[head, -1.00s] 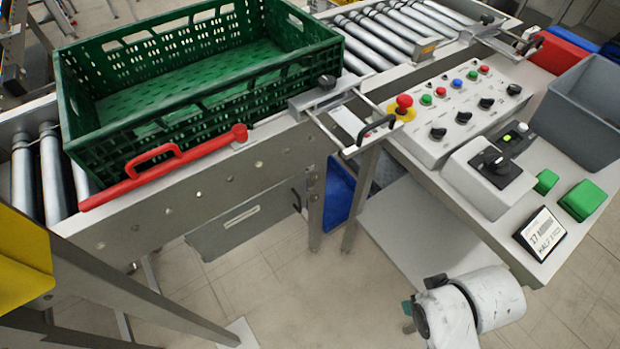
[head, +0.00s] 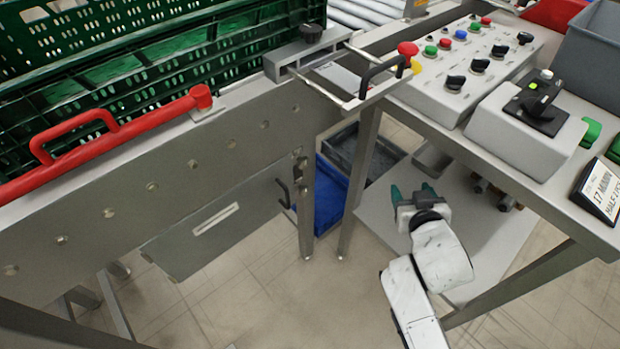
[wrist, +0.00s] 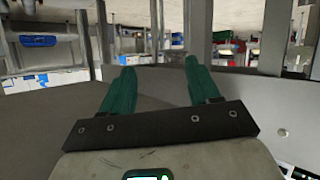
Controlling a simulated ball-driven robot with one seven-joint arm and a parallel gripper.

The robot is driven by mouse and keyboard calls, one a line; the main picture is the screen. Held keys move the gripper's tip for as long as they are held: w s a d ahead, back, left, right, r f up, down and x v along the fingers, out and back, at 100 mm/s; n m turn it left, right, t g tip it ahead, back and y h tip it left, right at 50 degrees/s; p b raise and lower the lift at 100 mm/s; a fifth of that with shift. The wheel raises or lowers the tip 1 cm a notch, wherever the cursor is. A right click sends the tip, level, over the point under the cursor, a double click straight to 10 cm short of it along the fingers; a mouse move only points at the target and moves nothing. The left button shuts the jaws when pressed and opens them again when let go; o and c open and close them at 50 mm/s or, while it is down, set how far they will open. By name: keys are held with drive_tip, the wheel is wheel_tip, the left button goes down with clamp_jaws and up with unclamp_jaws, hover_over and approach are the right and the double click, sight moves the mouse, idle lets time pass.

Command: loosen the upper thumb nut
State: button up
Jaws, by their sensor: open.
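Two small dark fittings (head: 302,165) sit one above the other at the top of the conveyor leg; they are too small for me to tell if they are thumb nuts. A black round knob (head: 311,32) stands on a grey block on the conveyor rail. My gripper (head: 412,190) is open and empty, its green fingers apart, over the lower shelf right of the leg. In the wrist view the spread fingers (wrist: 160,68) have nothing between them, and I cannot make out a thumb nut there.
The green crate (head: 150,55) stands on the conveyor behind a red handle bar (head: 110,135). A rod frame with a black handle (head: 378,75) bridges to the control table. A table leg (head: 361,180) stands between conveyor leg and gripper. The blue bin (head: 335,195) is below.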

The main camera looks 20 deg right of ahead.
drive_tip(key=w+r+n+t, duration=0.1)
drive_tip(key=w+r+t, duration=0.1)
drive_tip(key=w+t, duration=0.1)
drive_tip(key=n+t+y, duration=0.2)
drive_tip(key=n+y, duration=0.6)
drive_tip(key=y, duration=0.4)
approach(305, 164)
drive_tip(key=b+x, duration=0.2)
drive_tip(key=x, duration=0.6)
drive_tip(key=shift+b, duration=0.35)
drive_tip(key=shift+c, duration=0.4)
drive_tip(key=c, duration=1)
drive_tip(key=shift+o, duration=0.2)
